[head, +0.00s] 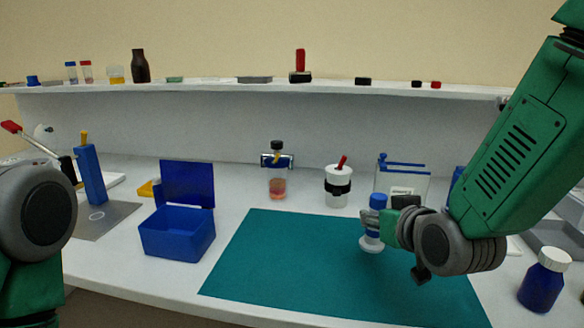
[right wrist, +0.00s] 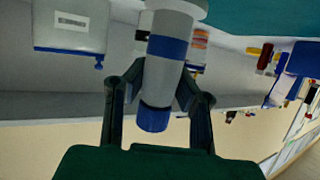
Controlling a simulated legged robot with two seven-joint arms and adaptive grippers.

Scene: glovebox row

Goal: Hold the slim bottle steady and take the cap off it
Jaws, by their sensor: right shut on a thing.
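The slim bottle (head: 371,242) is pale grey-white with a blue band and a blue cap (head: 378,201) on top. It is upright over the teal mat's right part; I cannot tell whether its base touches the mat. My right gripper (head: 381,228) is shut around the bottle's body from the right, below the cap. In the right wrist view the bottle (right wrist: 175,25) appears upside down between the two fingers of my right gripper (right wrist: 158,88), with its blue cap (right wrist: 153,118) lowest. The cap is on the bottle. My left gripper is out of view; only part of that arm shows.
The teal mat (head: 290,250) is mostly bare. An open blue box (head: 178,240) stands left of it. Behind it stand a dark-capped bottle (head: 277,185) and a white cup (head: 338,187). A dark blue bottle (head: 542,287) with a white cap stands at the right. A shelf (head: 220,87) runs behind.

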